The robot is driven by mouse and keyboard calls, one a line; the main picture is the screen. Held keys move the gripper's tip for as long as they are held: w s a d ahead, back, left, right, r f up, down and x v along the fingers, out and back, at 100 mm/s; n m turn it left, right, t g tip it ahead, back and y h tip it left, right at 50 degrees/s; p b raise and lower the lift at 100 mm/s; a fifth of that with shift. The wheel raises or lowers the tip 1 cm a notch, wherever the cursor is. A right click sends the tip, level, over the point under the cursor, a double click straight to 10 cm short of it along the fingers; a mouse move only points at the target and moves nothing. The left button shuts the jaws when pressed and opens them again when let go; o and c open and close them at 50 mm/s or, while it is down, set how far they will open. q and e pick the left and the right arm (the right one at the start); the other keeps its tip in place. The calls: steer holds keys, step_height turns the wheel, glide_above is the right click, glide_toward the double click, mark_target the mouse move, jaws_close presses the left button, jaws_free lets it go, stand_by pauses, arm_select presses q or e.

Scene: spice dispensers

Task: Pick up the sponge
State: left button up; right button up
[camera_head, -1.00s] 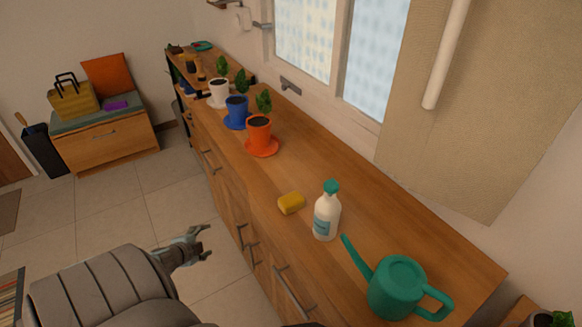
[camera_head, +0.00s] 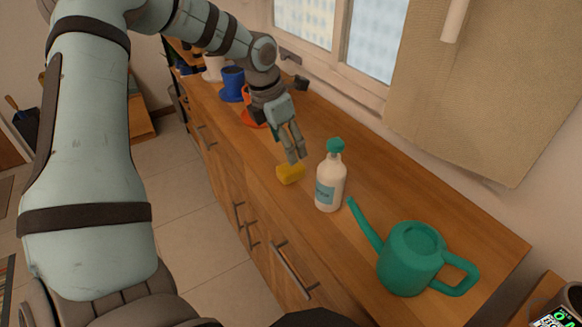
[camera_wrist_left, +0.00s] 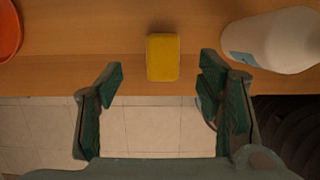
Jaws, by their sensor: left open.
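My right gripper is not in view.
The white bottle (camera_head: 329,186) with a green top stands close to the right of the sponge. A green watering can (camera_head: 412,262) stands farther right. Blue (camera_head: 233,82) and orange pots stand to the left, the orange one mostly hidden. A window wall borders the counter's back.

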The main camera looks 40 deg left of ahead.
mark_target(290, 167)
arm_select(q)
steer(key=x, duration=0.2)
steer(key=s+b+x, duration=0.1)
steer(key=x, duration=0.3)
steer(key=shift+s+f, duration=0.1)
steer(key=shift+f, duration=0.6)
steer(key=shift+w+d, duration=0.1)
steer(key=shift+w, duration=0.1)
steer(key=shift+c, duration=0.2)
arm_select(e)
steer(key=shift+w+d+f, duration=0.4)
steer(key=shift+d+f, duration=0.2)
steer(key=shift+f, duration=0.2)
arm_select(q)
steer(key=c, duration=1.1)
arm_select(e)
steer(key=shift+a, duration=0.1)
arm_select(q)
steer(key=shift+r, duration=0.2)
